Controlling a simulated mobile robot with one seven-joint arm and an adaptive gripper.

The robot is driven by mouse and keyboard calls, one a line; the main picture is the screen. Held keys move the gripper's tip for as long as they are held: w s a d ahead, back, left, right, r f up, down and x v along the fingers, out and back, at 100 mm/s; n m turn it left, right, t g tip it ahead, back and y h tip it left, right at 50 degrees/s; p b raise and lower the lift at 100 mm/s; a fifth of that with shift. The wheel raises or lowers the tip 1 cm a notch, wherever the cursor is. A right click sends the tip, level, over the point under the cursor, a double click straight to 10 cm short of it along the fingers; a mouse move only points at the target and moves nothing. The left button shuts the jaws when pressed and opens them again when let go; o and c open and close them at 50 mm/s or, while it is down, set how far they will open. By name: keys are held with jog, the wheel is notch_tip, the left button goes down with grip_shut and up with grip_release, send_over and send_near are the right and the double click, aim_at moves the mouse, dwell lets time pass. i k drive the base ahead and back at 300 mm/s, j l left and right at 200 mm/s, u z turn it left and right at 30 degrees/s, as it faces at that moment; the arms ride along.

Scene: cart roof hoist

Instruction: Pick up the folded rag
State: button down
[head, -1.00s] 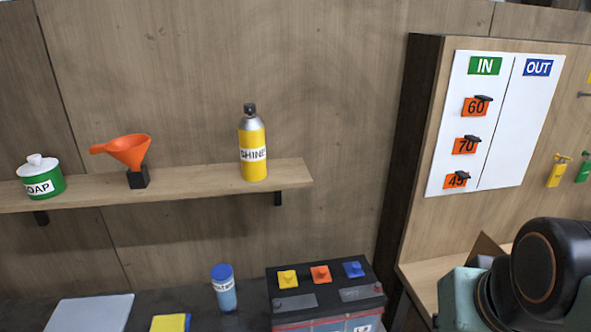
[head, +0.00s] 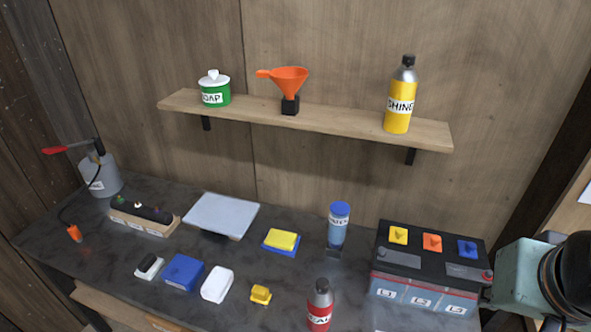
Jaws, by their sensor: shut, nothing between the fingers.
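A flat yellow piece on a slightly larger blue layer (head: 281,241) looks most like the folded rag. It lies on the dark worktop in the middle of the head view, between a pale grey panel and a blue-capped bottle. It is small in the picture, so I cannot be sure that it is cloth. Nothing touches it from above. My gripper is out of view. Only a teal and black part of my arm shows at the right edge, well to the right of the rag.
A pale panel (head: 222,214), a blue-capped bottle (head: 338,229) and a battery (head: 425,268) surround it. A shelf (head: 345,119) hangs above.

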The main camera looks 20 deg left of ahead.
aim_at(215, 288)
jog(key=u, duration=1.95)
jog(key=z, duration=1)
jog(key=j+z, duration=0.25)
jog(key=z, duration=0.2)
jog(key=j+z, duration=0.25)
jog(key=z, duration=0.25)
jog(key=j+z, duration=0.3)
jog(key=k+j+z, duration=0.15)
jog(key=j+z, duration=0.15)
jog(key=k+j+z, duration=0.1)
jog(key=j, duration=0.3)
jog(key=k+j+z, duration=0.15)
jog(key=j, duration=0.2)
jog(key=k, duration=0.05)
